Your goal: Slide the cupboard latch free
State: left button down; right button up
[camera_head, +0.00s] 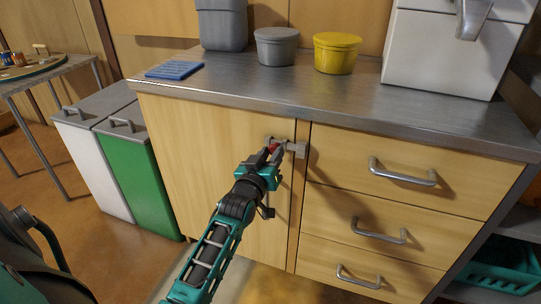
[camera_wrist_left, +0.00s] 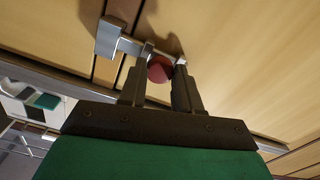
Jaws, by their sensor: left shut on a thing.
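The cupboard latch (camera_head: 296,148) is a grey metal bar with a red knob (camera_head: 274,148), set across the seam between the wooden cupboard door (camera_head: 225,165) and the post beside the drawers. In the left wrist view the latch (camera_wrist_left: 108,38) shows with its red knob (camera_wrist_left: 160,69) between my finger tips. My left gripper (camera_head: 273,155) is shut on the red knob; it also shows in the left wrist view (camera_wrist_left: 160,75). The latch's bar still reaches across to the post. My right gripper is not in view.
Three drawers with metal handles (camera_head: 403,176) are right of the door. On the metal counter (camera_head: 230,84) stand a grey tub (camera_head: 276,46), a yellow tub (camera_head: 336,53), a blue flat item (camera_head: 174,70) and a white appliance (camera_head: 445,50). White and green bins (camera_head: 135,175) stand left.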

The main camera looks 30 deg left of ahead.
aim_at(264, 142)
pick_arm(q)
jog(key=a, duration=0.1)
jog(key=a+p, duration=0.1)
jog(key=a, duration=0.1)
jog(key=shift+s+a+r, duration=0.1)
jog(key=shift+s+a, duration=0.2)
jog(key=shift+s, duration=0.1)
jog(key=shift+a, duration=0.3)
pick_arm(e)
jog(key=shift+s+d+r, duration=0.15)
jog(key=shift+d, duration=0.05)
pick_arm(q)
jog(key=c, duration=0.8)
grip_release()
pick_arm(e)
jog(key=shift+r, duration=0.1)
pick_arm(q)
jog(key=shift+s, duration=0.1)
jog(key=p+v, duration=0.3)
jog(key=v, duration=1)
jog(key=shift+a, duration=0.1)
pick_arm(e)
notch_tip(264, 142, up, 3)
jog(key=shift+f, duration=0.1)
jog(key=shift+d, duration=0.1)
